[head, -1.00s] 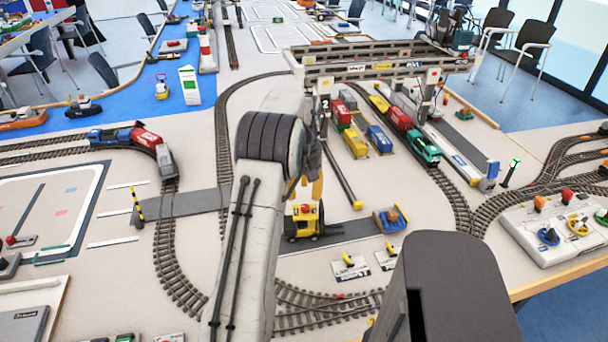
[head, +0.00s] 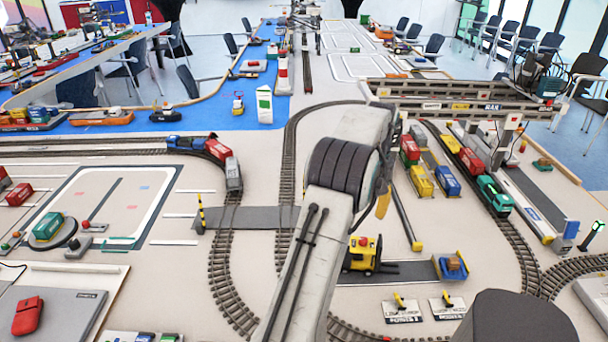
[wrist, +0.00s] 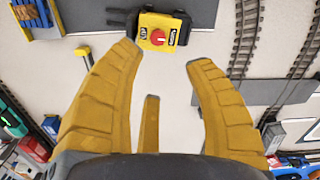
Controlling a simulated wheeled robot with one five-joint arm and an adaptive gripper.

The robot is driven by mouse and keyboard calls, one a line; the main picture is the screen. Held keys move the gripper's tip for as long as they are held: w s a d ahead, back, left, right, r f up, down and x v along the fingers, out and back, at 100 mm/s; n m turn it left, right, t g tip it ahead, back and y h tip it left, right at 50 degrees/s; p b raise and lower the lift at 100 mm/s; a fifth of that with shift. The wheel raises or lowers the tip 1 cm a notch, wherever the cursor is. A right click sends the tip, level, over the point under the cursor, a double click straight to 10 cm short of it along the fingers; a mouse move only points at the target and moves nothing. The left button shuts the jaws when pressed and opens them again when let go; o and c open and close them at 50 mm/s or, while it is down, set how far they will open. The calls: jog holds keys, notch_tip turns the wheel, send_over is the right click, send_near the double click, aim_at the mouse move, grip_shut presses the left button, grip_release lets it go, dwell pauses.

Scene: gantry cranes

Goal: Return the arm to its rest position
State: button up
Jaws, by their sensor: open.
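My gripper (wrist: 165,75) shows in the wrist view with its yellow fingers spread apart and nothing between them. It points down over the layout table, with a yellow forklift (wrist: 158,32) beyond the fingertips, apart from them. In the head view my arm reaches forward over the table, bent at the dark ribbed joint, and mostly hides the gripper; a bit of yellow finger (head: 382,205) shows right of the joint.
A gantry crane (head: 455,90) spans container wagons and a teal locomotive (head: 494,195) at the right. A blue pallet cart (head: 451,267) stands right of the forklift. Tracks curve around my arm. A red and white tower (head: 282,75) stands at the back.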

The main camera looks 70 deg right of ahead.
dwell(0.4)
jog(key=f+m, duration=0.1)
jog(key=f, duration=0.1)
jog(key=a+f+m, duration=0.1)
jog(key=m, duration=0.1)
jog(key=f+m, duration=0.1)
jog(key=f, duration=0.1)
jog(key=shift+a+f+m, duration=0.3)
jog(key=shift+m, duration=0.1)
jog(key=w+a+r+n, duration=0.1)
jog(key=w+a+r, duration=0.1)
jog(key=w+a, duration=0.8)
jog(key=w+a+r+n, duration=0.15)
jog(key=w+a, duration=0.25)
jog(key=a, duration=1.2)
jog(key=w+a+r+n+t, duration=0.1)
jog(key=w+a+r+n, duration=0.2)
jog(key=a+n, duration=0.3)
jog(key=w+a+r+n+t, duration=0.2)
jog(key=a+n, duration=0.5)
jog(key=a, duration=1)
jog(key=shift+w+a+r+t, duration=0.15)
jog(key=shift+w+r+t, duration=0.3)
jog(key=shift+r, duration=0.6)
